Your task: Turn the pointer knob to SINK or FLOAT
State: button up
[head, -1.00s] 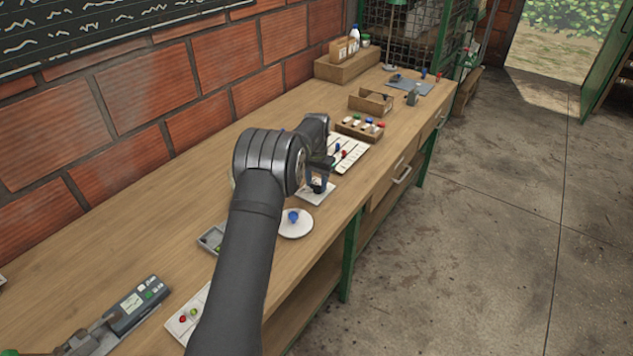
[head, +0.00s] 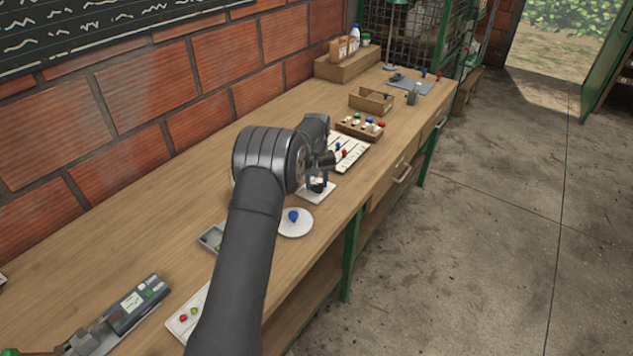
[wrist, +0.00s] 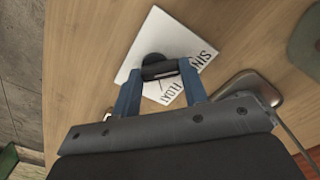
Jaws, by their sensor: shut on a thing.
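The black pointer knob (wrist: 152,60) sits on a white square plate (wrist: 178,38) on the bench. The plate also shows in the head view (head: 313,197). Dark lettering on it reads partly as SINK and FLOAT, with the rest covered. My gripper (wrist: 160,72) is shut on the knob, its blue fingers on either side of the knob's bar. In the head view my gripper (head: 317,181) stands above the plate. A pale line shows on the bar; where it points against the lettering I cannot tell.
A white round dish (head: 296,225) with a blue item stands in front of the plate. A striped board (head: 350,150) and a box of several coloured pieces (head: 358,127) stand behind it. The bench's right edge is close to the plate.

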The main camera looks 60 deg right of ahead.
aim_at(316, 185)
dwell(0.4)
jog(key=o, duration=1)
notch_tip(316, 185, up, 18)
jog(key=shift+f, duration=0.25)
notch_tip(316, 185, down, 18)
jog(key=shift+r, duration=0.2)
dwell(0.4)
jog(key=shift+r, duration=0.1)
